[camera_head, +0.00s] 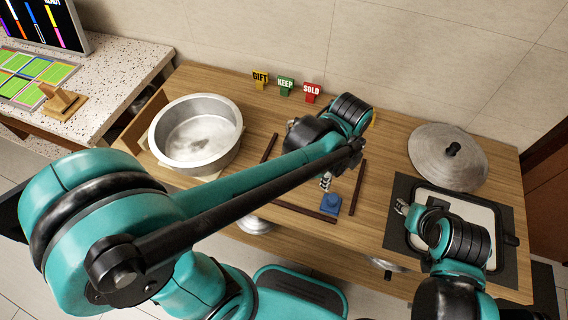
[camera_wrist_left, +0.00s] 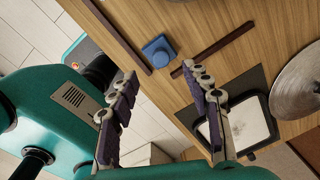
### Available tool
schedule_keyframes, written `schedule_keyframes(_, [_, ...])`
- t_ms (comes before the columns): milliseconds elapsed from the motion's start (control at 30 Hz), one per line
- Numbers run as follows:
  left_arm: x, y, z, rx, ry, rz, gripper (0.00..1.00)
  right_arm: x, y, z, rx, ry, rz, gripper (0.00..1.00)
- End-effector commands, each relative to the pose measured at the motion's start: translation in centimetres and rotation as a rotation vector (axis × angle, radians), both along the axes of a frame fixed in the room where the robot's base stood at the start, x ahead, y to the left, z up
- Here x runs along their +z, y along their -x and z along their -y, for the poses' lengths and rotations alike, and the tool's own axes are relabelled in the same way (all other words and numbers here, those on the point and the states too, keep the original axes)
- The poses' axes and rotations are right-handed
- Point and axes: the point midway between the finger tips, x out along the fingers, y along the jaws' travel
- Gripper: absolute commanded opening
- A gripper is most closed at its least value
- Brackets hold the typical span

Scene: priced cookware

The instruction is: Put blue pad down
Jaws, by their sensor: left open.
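The blue pad (camera_head: 330,204) lies on the wooden table, near the corner where the front and right dark strips come close. It also shows whole in the left wrist view (camera_wrist_left: 158,50), just beyond the spread fingers. My left gripper (camera_head: 325,183) is open and empty, just behind the pad in the head view, and appears apart from it. Its two fingers are spread wide in the wrist view (camera_wrist_left: 162,82). My right gripper (camera_head: 403,207) is over the left side of the black-rimmed tray; its fingers are mostly hidden by its own wrist.
A large metal pot (camera_head: 196,132) stands at the left. Yellow GIFT (camera_head: 260,80), green KEEP (camera_head: 285,86) and red SOLD (camera_head: 311,92) signs stand at the back. A round metal lid (camera_head: 447,158) lies behind the tray (camera_head: 507,241). Dark strips (camera_head: 305,212) edge the middle area.

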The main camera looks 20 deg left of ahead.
Motion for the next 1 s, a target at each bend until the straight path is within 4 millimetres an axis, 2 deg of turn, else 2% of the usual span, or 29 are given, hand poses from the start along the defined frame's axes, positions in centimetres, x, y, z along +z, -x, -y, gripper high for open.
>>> schedule_keyframes(33, [0.8, 0.4, -1.7, 0.141, 0.021, 0.033, 0.49, 0.0, 0.0, 0.0, 0.0, 0.0, 0.0, 0.4])
schedule_keyframes(133, [2.3, 1.1, -5.2, 0.516, 0.1, 0.12, 0.49, 0.0, 0.0, 0.0, 0.0, 0.0, 0.0, 0.4])
schedule_keyframes(300, [4.0, 2.9, -10.8, 1.185, 0.304, 0.253, 0.49, 0.0, 0.0, 0.0, 0.0, 0.0, 0.0, 0.4])
schedule_keyframes(400, [4.4, 3.9, -13.2, 1.498, 0.435, 0.302, 0.49, 0.0, 0.0, 0.0, 0.0, 0.0, 0.0, 0.4])
schedule_keyframes(500, [4.5, 4.7, -14.8, 1.716, 0.545, 0.331, 0.49, 0.0, 0.0, 0.0, 0.0, 0.0, 0.0, 0.4])
schedule_keyframes(667, [4.5, 5.1, -15.8, 1.877, 0.638, 0.345, 0.49, 0.0, 0.0, 0.0, 0.0, 0.0, 0.0, 0.4])
schedule_keyframes(1000, [4.6, 5.1, -15.9, 1.893, 0.648, 0.345, 0.49, 0.0, 0.0, 0.0, 0.0, 0.0, 0.0, 0.4])
